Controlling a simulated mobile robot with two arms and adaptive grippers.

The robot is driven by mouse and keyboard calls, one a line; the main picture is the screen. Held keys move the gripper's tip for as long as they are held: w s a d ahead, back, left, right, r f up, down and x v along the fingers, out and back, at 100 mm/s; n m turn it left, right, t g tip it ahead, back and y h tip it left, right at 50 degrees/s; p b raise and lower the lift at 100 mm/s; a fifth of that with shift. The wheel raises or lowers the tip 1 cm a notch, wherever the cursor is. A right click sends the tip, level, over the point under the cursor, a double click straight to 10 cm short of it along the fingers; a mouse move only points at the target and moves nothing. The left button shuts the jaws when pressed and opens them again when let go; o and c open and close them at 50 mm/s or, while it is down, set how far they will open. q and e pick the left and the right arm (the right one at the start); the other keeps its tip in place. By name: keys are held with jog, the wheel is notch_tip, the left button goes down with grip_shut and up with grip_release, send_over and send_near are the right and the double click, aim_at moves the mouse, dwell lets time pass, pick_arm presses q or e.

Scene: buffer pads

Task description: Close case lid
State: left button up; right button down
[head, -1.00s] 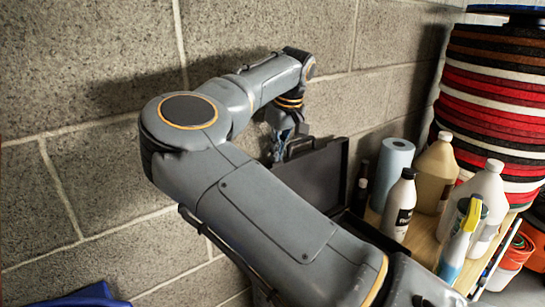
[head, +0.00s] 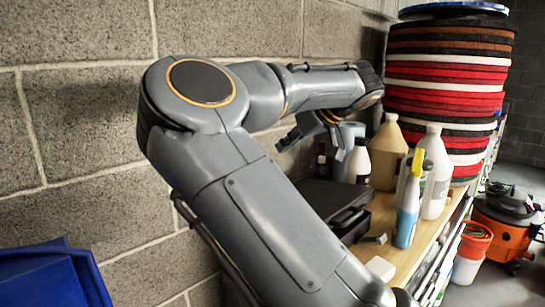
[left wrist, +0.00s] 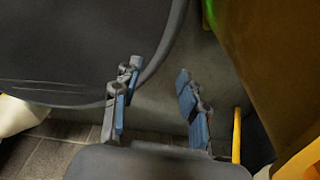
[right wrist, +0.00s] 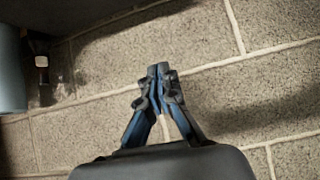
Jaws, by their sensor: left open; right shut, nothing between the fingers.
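The black case (head: 322,198) sits on the wooden shelf by the block wall in the head view. Its lid lies down over the base, with a handle at the front right. My arm hides its left part, and I cannot tell whether the lid is fully flush. My right gripper (head: 306,130) is above and behind the case, close to the wall, apart from the lid. The right wrist view shows this gripper (right wrist: 160,75) shut and empty, facing the wall. My left gripper (left wrist: 157,92) shows only in the left wrist view, open and empty, away from the case.
Behind and right of the case stand a white bottle (head: 358,162), a tan jug (head: 387,155), a white jug (head: 435,175) and a spray bottle (head: 408,212). A stack of red and black pads (head: 447,85) rises behind. A blue bin (head: 50,278) is at lower left.

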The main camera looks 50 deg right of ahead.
pick_arm(q)
jog(key=f+b, duration=0.2)
jog(key=a+f+b, duration=0.1)
jog(key=f, duration=0.2)
jog(key=shift+b, duration=0.35)
pick_arm(e)
jog(key=s+a+f, duration=0.1)
jog(key=s+f, duration=0.2)
jog(key=s, duration=0.2)
jog(key=shift+s+f, duration=0.3)
jog(key=shift+s, duration=0.1)
pick_arm(q)
jog(key=shift+w, duration=0.15)
pick_arm(e)
jog(key=v, duration=1.2)
